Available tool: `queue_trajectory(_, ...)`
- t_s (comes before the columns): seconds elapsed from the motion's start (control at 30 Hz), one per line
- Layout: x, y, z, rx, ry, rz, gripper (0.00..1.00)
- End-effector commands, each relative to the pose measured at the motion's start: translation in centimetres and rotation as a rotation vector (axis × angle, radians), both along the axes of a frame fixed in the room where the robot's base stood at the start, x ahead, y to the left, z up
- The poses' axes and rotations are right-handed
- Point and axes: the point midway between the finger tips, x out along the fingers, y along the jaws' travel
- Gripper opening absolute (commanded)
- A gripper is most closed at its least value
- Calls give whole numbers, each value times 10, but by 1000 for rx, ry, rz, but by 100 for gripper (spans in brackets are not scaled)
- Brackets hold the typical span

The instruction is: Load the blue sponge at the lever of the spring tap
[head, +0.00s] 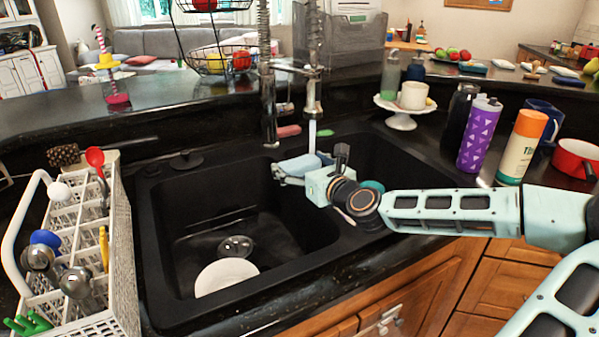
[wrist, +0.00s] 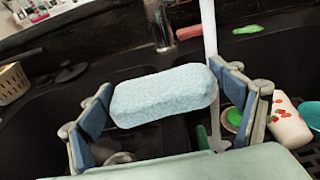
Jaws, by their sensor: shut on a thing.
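The pale blue sponge (head: 299,165) is held above the divider area of the double sink; it fills the middle of the wrist view (wrist: 165,94). My gripper (head: 285,173) is shut on it, with one dark blue finger pad at each end in the wrist view (wrist: 163,108). The spring tap (head: 313,70) stands behind the sponge, its spout above it. A pale stream (head: 312,137) comes down from the spout to the sponge's level. In the wrist view the stream (wrist: 209,35) passes by the sponge's right end; I cannot tell whether they touch. The lever is not clearly visible.
The left basin (head: 235,215) holds a white plate (head: 226,276). A white dish rack (head: 90,225) stands at the left. A second coiled column (head: 265,80) rises behind the sink. A purple bottle (head: 478,135) and a red pan (head: 575,159) are at the right.

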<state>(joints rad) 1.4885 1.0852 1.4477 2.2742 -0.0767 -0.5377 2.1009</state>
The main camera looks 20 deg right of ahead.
Motion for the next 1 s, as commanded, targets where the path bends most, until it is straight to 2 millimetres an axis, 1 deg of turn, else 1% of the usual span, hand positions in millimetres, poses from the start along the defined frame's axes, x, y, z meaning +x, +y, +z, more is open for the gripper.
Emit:
queue_trajectory(0.03,5,-2,-3,-1,-1,-1,72)
queue_trajectory(0.27,27,-8,-8,-1,0,1,72)
queue_trajectory(0.6,58,-17,-12,2,-1,0,72)
queue_trajectory(0.8,68,-20,-14,1,0,1,72)
queue_trajectory(1.0,72,-22,-15,0,0,0,72)
